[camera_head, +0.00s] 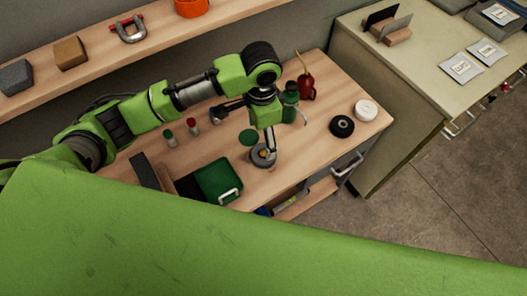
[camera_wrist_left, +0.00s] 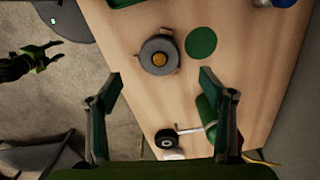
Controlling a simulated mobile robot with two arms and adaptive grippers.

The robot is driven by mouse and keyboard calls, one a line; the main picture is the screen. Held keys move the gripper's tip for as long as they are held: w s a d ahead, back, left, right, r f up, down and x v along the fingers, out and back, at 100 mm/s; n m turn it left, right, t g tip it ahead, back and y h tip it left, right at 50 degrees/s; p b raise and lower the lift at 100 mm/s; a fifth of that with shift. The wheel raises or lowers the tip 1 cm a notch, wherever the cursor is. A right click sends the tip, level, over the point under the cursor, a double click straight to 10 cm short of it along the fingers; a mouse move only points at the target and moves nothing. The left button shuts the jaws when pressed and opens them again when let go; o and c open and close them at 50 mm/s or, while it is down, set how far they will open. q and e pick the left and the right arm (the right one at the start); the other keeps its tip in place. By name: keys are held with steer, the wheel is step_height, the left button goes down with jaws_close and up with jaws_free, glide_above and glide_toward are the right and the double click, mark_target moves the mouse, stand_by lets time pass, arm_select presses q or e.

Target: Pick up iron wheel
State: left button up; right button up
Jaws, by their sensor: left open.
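The iron wheel, which I take to be the grey disc with a brass-coloured centre (camera_head: 263,157), lies flat on the wooden bench, partly covered by a finger in the head view. It shows whole in the left wrist view (camera_wrist_left: 159,54). My left gripper (camera_head: 245,131) is above the bench, open and empty. In the left wrist view its fingers (camera_wrist_left: 160,78) are spread wide, with the wheel between and beyond their tips, apart from both. My right gripper (camera_wrist_left: 48,54) shows at the left edge of that view, fingers apart, over the floor.
A flat green disc (camera_wrist_left: 201,44) lies beside the wheel. A green bottle (camera_head: 290,98), a red oil can (camera_head: 307,87), a black roll (camera_head: 342,126) and a white roll (camera_head: 366,109) stand on the bench. A green box (camera_head: 219,182) is nearer the front edge.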

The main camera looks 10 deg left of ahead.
mark_target(263, 153)
arm_select(q)
steer(key=f, duration=0.3)
steer(key=shift+w+a, duration=0.1)
steer(key=shift+w, duration=0.1)
steer(key=shift+w+f, duration=0.1)
steer(key=shift+f, duration=0.4)
steer(key=shift+s+d+f+p, duration=0.15)
steer(key=shift+f+p, duration=0.25)
steer(key=shift+f, duration=0.15)
steer(key=shift+s+d+f+p, duration=0.1)
steer(key=shift+f+p, duration=0.25)
steer(key=shift+f, duration=0.15)
step_height(263, 153, down, 3)
steer(key=shift+r, duration=0.15)
steer(key=c, duration=1.5)
steer(key=shift+c, duration=1.3)
steer(key=shift+w, duration=0.1)
arm_select(e)
steer(key=shift+w+a+r, duration=0.2)
steer(key=shift+w+r, duration=0.75)
steer(key=shift+w, duration=0.1)
arm_select(q)
steer(key=shift+r, duration=0.1)
